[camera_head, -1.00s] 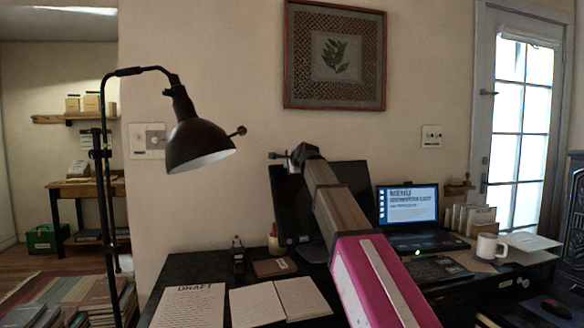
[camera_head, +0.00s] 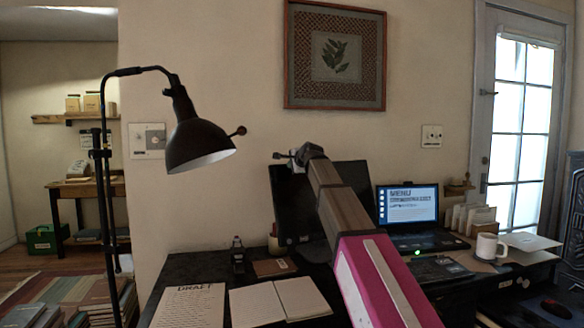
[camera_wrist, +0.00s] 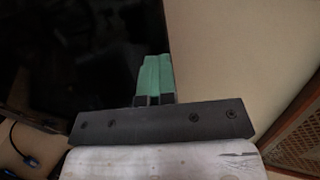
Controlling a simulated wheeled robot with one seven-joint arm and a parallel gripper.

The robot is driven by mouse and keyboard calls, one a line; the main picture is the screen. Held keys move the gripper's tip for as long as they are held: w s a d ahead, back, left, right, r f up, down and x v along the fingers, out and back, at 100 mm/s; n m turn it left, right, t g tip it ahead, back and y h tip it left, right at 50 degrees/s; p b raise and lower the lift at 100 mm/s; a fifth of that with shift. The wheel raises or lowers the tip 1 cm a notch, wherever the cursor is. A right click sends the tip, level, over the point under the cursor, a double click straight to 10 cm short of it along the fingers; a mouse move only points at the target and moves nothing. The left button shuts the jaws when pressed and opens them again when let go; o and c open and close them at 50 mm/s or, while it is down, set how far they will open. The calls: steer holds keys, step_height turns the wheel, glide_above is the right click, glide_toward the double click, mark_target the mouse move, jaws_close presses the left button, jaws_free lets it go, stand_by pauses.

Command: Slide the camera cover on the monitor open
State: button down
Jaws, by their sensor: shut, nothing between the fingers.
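The monitor (camera_head: 288,205) stands on the desk with a dark screen, partly hidden behind my arm. In the wrist view its dark screen (camera_wrist: 70,60) fills the left side, its top edge running up and down the picture. My gripper (camera_head: 277,155) is at the monitor's top edge, pointing left along it. In the wrist view its green fingers (camera_wrist: 155,68) are together and empty, overlapping that edge. I cannot make out the camera cover in either view; whether the fingers touch anything is unclear.
A black lamp (camera_head: 200,140) stands left of the monitor. A framed picture (camera_head: 335,55) hangs on the wall above. A laptop (camera_head: 408,207), a white mug (camera_head: 488,247) and papers (camera_head: 280,300) are on the desk.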

steer(key=shift+w+d, duration=0.1)
steer(key=v, duration=0.7)
steer(key=shift+s+a, duration=0.25)
steer(key=shift+a, duration=0.15)
stand_by(0.3)
